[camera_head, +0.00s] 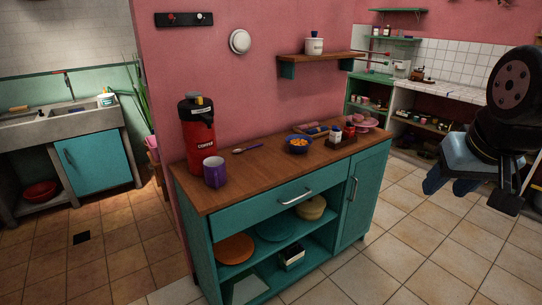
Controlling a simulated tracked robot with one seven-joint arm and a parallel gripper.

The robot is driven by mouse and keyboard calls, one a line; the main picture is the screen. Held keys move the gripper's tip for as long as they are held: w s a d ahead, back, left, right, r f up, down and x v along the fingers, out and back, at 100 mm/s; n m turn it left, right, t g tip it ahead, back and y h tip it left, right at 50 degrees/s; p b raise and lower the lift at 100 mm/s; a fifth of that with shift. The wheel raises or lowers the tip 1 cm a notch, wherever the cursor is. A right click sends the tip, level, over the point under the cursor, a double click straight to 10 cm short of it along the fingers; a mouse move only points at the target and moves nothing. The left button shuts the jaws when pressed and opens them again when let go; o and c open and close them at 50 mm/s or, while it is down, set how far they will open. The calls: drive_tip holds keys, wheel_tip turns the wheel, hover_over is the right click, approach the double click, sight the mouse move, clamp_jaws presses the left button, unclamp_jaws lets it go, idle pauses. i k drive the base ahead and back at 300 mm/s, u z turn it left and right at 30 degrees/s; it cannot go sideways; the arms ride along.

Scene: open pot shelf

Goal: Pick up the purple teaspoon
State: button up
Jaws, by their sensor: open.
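The purple teaspoon (246,149) lies flat on the wooden top of the teal cabinet (226,194), toward the back, between a purple mug and a blue bowl. Its bowl end appears to be at the left. My gripper (472,192) is at the far right, over the tiled floor and well away from the cabinet. It is open and nothing shows between its fingers.
A red and black coffee flask (197,122) and a purple mug (215,171) stand left of the teaspoon. A blue bowl (299,145) and a small condiment caddy (342,138) stand to its right. A wall shelf (321,57) overhangs the right part. The counter in front is bare.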

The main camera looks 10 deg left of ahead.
sight(239, 150)
drive_tip(key=z, duration=0.1)
drive_tip(key=k, duration=0.45)
drive_tip(key=z, duration=0.45)
drive_tip(key=i, duration=1.15)
drive_tip(key=u, duration=0.55)
drive_tip(key=i, duration=1)
drive_tip(key=u, duration=1.05)
drive_tip(key=i, duration=0.55)
drive_tip(key=u, duration=0.3)
drive_tip(key=k, duration=0.85)
drive_tip(key=u, duration=0.15)
drive_tip(key=i, duration=0.45)
